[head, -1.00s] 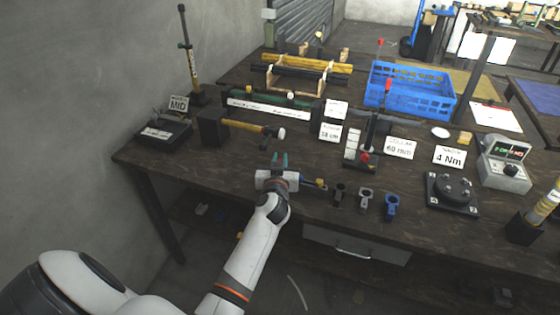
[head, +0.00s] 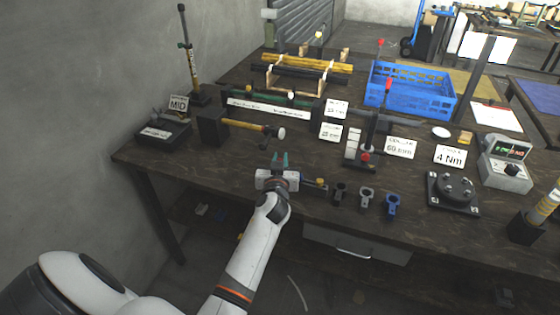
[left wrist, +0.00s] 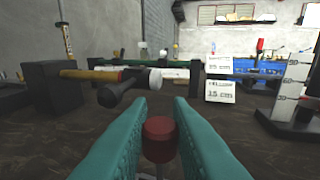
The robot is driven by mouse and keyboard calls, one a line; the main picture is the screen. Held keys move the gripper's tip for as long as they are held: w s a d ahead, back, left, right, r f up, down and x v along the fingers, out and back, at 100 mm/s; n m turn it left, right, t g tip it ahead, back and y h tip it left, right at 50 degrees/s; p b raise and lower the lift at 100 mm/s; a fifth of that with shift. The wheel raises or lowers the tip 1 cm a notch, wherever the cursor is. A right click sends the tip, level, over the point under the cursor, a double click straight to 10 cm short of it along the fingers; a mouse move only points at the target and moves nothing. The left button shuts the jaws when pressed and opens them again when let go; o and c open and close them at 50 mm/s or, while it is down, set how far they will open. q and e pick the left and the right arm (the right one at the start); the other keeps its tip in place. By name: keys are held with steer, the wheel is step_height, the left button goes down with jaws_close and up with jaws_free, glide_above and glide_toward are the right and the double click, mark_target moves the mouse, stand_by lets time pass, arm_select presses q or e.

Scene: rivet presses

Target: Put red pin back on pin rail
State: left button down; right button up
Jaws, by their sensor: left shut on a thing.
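The red pin (left wrist: 159,138) stands between the teal fingers of my left gripper in the left wrist view, its round red head up and a thin shank below. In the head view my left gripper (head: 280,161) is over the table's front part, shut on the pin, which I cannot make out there. A low strip with small yellow and blue pieces (head: 316,183) sits just right of my left wrist, partly hidden by it. I cannot tell for certain whether this is the pin rail. My right gripper is not in view.
A hammer-like tool (head: 255,128) juts from a black block (head: 212,127) beyond the gripper. Black, grey and blue clamps (head: 391,204) stand to the right near the front edge. A blue crate (head: 410,100) is farther back. Bare table (head: 215,170) lies left of the gripper.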

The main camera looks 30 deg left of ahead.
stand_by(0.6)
arm_select(q)
steer(key=shift+f, duration=0.15)
steer(key=shift+f+b, duration=0.3)
steer(key=shift+b, duration=0.3)
steer(key=shift+f+b, duration=1.65)
steer(key=c, duration=1.2)
jaws_free()
steer(key=shift+r, duration=0.1)
steer(key=shift+c, duration=0.2)
